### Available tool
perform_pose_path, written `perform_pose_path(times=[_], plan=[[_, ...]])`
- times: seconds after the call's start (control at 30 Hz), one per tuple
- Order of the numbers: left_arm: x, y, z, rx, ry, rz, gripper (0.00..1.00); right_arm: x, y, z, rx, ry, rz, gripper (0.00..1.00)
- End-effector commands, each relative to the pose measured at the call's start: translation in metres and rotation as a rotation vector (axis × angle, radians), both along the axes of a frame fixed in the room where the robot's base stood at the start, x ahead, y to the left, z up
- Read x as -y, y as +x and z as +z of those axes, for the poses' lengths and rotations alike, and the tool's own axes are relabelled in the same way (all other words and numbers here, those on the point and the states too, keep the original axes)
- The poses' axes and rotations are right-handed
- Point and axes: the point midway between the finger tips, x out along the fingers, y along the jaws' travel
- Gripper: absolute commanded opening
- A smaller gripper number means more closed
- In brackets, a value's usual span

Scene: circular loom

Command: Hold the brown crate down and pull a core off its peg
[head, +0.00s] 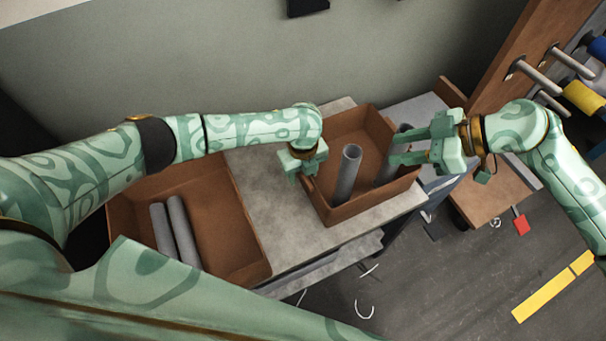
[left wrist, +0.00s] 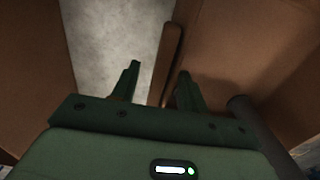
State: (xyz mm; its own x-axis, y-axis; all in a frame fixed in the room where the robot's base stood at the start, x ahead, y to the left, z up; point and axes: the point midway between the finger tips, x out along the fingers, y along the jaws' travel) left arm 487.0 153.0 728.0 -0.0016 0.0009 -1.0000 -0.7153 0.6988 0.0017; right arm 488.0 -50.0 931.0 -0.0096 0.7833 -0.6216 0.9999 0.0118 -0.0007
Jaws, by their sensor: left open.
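The brown crate (head: 375,201) stands on a grey table top. Two grey cores stand upright in it: the near core (head: 347,176) and the far core (head: 387,172), partly hidden by my right gripper. The pegs cannot be seen. My left gripper (head: 300,178) is open at the crate's left wall. In the left wrist view, the crate's wall (left wrist: 170,60) shows between the fingertips (left wrist: 158,72); contact cannot be told. My right gripper (head: 391,150) reaches in from the right, its fingers at the far core; whether they grip it is unclear.
A second brown crate (head: 222,218) on the left holds two grey cores (head: 172,230) lying down. Bare table (head: 262,180) lies between the crates. A wooden rack (head: 500,60) with grey pegs and coloured spools stands at the right.

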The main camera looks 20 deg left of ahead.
Motion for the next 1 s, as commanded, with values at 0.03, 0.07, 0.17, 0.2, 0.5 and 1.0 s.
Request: perform_pose_path(times=[0.03,0.07,0.17,0.2,0.5,1.0], plan=[[0.001,0.000,-0.006,-0.002,-0.001,0.001,0.45,0.000,0.000,0.000,0.000,0.000,0.000,0.36],[0.001,0.000,-0.009,-0.002,-0.001,0.001,0.45,0.000,0.000,0.000,0.000,0.000,0.000,0.36],[0.000,0.000,-0.016,0.000,0.000,-0.001,0.45,0.000,0.000,0.000,0.000,0.000,0.000,0.36],[0.001,0.000,-0.018,0.001,-0.001,0.000,0.45,0.000,0.000,0.000,0.000,0.000,0.000,0.36],[0.000,0.000,-0.019,0.001,-0.001,0.000,0.39,0.000,0.000,0.000,0.000,0.000,0.000,0.36],[0.000,0.000,-0.019,0.001,-0.001,0.000,0.00,0.000,0.000,0.000,0.000,0.000,0.000,0.36]])
